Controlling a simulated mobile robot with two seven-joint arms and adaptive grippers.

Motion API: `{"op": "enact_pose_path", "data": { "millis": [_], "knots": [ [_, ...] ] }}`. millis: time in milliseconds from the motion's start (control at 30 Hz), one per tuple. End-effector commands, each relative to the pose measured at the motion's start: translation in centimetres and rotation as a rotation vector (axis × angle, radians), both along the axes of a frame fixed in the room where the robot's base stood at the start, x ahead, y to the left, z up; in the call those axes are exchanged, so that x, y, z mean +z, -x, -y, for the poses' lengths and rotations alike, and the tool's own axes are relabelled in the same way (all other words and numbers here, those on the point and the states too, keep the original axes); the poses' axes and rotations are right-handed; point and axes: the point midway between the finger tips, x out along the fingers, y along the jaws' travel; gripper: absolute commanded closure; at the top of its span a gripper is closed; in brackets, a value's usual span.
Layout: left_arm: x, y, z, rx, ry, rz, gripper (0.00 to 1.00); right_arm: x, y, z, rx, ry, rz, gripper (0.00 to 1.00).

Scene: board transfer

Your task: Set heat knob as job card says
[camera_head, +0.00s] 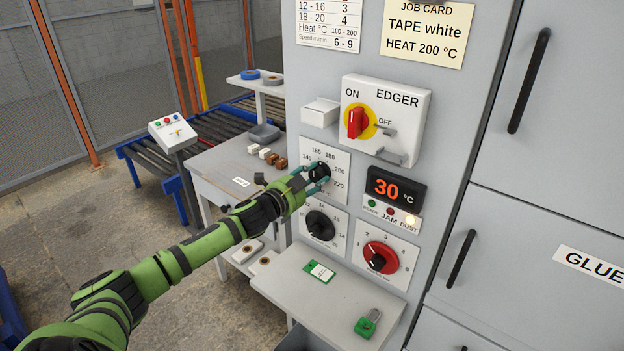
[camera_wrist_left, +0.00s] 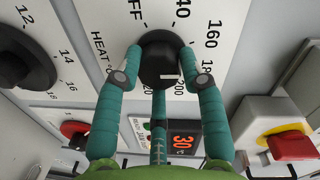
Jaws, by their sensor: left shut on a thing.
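The job card (camera_head: 426,33) at the top of the panel reads TAPE white, HEAT 200 °C. The black heat knob (camera_head: 320,171) sits on a white dial plate numbered 140 to 220. My left gripper (camera_head: 312,176) is shut on this knob. In the left wrist view, two teal fingers (camera_wrist_left: 168,68) grip the sides of the heat knob (camera_wrist_left: 155,50), with a third finger below. The red display (camera_head: 384,189) reads 30 °C. My right gripper is out of view.
A second black knob (camera_head: 320,225) and a red knob (camera_head: 380,257) sit below. The EDGER switch (camera_head: 358,121) is above right. A shelf (camera_head: 327,290) with a green-edged tag and a green padlock-like item juts out below. A side table (camera_head: 218,165) stands left.

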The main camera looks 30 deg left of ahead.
Motion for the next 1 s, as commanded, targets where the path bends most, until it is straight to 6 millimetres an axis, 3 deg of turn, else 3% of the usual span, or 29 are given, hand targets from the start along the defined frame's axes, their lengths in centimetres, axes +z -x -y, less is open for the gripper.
{"op": "enact_pose_path", "data": {
  "millis": [1000],
  "knots": [
    [0.1, -0.1, 0.3, 0.0, -0.942, 0.082, 0.93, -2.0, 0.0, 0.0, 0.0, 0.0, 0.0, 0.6]
  ]
}}
